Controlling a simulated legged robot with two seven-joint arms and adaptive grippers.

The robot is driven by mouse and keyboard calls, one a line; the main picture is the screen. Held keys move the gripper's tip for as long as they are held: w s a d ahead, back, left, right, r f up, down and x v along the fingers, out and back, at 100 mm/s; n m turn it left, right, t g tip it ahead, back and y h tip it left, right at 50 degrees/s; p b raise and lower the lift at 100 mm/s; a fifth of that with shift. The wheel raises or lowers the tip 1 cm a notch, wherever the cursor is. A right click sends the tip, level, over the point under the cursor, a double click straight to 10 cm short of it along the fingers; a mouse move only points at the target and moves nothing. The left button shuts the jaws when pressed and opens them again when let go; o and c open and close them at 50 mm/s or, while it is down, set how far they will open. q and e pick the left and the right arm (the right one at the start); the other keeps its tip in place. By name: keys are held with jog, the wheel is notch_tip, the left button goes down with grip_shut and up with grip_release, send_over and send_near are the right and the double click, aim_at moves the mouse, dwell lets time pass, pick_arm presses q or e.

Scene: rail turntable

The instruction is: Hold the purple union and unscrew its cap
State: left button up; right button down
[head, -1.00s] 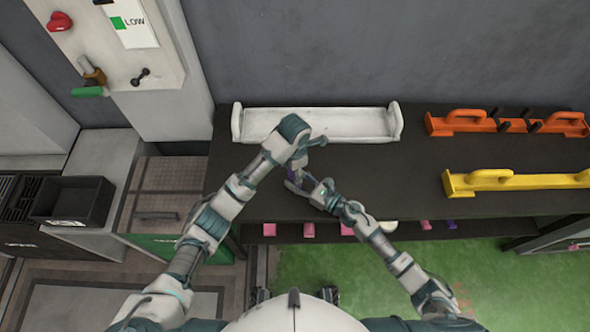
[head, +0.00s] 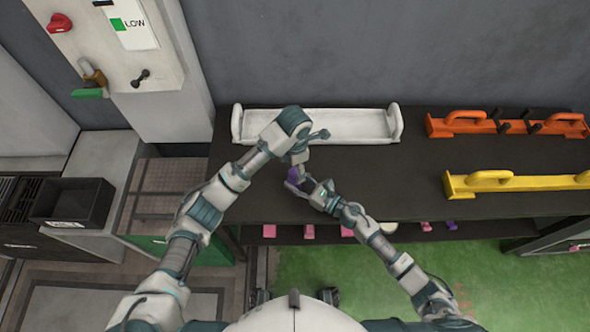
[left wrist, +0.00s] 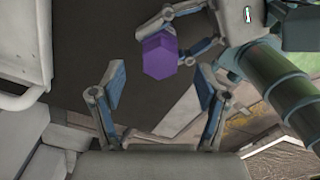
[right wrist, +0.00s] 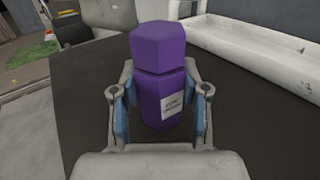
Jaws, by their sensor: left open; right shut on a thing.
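The purple union (right wrist: 161,100) stands upright between the fingers of my right gripper (right wrist: 162,115), which is shut on its lower body, where a white label shows. Its hexagonal cap (right wrist: 158,45) is on top, with a dark seam below it. In the left wrist view the cap (left wrist: 159,57) shows end-on, beyond my left gripper's fingers. My left gripper (left wrist: 160,95) is open and empty, apart from the cap. In the head view the union (head: 294,176) is small and partly hidden by my grippers, above the dark table.
A white tray (head: 320,126) lies at the back of the dark table (head: 400,207). Orange (head: 470,124) and yellow (head: 520,181) handled holders are on the right. Several pink pieces lie on a lower shelf. The table's middle right is clear.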

pick_arm(q)
jog(key=shift+r, duration=0.3)
pick_arm(e)
jog(key=shift+f, duration=0.1)
pick_arm(q)
jog(key=m, duration=2.4)
jog(key=shift+s, duration=0.1)
jog(key=shift+f, duration=0.15)
